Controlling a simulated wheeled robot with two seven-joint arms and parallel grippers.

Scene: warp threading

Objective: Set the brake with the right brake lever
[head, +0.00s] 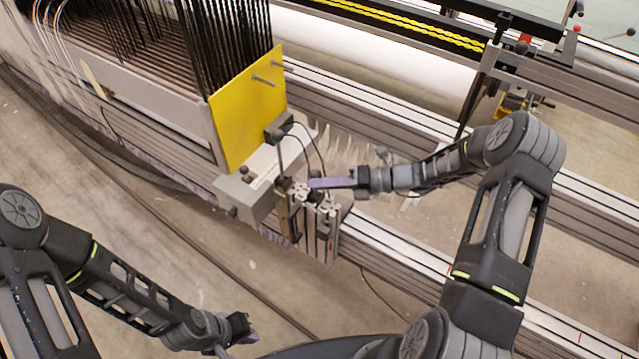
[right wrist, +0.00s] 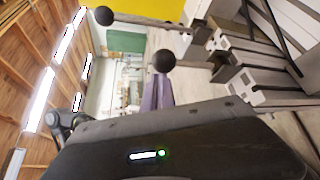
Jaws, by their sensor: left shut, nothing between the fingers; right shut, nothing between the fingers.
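In the right wrist view a black ball knob (right wrist: 163,59) shows just past the shut purple fingers (right wrist: 157,92) of my right gripper. A second black ball knob (right wrist: 104,15) is farther to the upper left. In the head view my right gripper (head: 318,183) is shut and empty beside the metal bracket block (head: 320,225), near a small black knob (head: 281,181). Whether the fingers touch a knob cannot be told. My left gripper (head: 250,336) is shut and empty, low over the floor.
A yellow end plate (head: 250,105) with two pins stands behind the bracket. A grey box (head: 247,192) sits left of my right gripper. Long metal rails (head: 410,245) run diagonally. Cables hang near the plate. The floor around my left gripper is open.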

